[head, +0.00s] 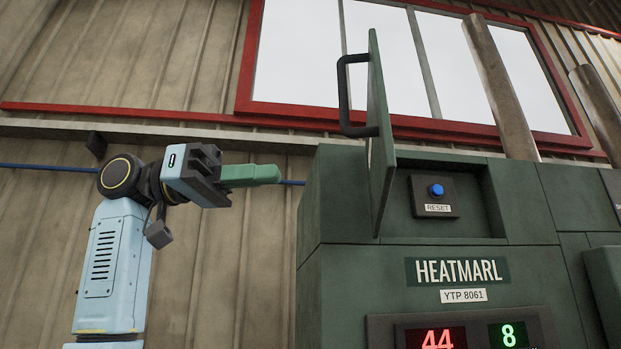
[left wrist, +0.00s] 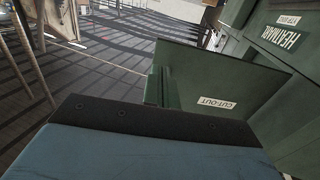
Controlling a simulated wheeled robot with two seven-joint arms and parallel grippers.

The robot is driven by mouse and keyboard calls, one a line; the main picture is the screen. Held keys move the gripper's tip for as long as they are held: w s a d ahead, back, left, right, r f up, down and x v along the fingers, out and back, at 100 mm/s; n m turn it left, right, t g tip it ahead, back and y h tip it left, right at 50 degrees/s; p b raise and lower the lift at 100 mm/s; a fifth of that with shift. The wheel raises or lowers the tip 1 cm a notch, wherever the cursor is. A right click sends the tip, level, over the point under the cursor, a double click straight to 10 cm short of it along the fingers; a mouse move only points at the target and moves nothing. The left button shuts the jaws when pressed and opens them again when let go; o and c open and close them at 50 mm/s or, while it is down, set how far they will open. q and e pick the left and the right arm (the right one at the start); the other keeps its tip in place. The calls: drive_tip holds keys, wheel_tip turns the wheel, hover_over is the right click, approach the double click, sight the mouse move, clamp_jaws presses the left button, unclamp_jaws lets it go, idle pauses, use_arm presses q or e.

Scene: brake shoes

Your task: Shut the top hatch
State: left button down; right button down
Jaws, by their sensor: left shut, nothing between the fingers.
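The top hatch (head: 381,130) is a green panel standing open, seen nearly edge-on in the head view, at the left side of a recess in the green machine (head: 345,205). A black bar handle (head: 343,95) juts from its left face. My left gripper (head: 279,174) has green fingers, closed together and empty. In the head view it is left of the hatch and below the handle, apart from both. In the left wrist view, my fingers (left wrist: 156,88) appear before a green panel with a CUT-OUT label (left wrist: 216,102); I cannot tell which panel. My right gripper is out of view.
Inside the recess is a blue RESET button (head: 437,190). Below it are a HEATMARL sign (head: 458,271) and a panel with lit numbers (head: 455,335). Pipes (head: 500,90) rise at the back right. A corrugated wall and red-framed window stand behind. Open floor (left wrist: 95,80) shows in the wrist view.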

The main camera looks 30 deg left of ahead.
sight(386, 169)
use_arm(q)
drive_tip(key=p+x, duration=0.2)
drive_tip(key=x, duration=1.1)
drive_tip(key=shift+w+d, duration=0.1)
drive_tip(key=shift+w, duration=0.1)
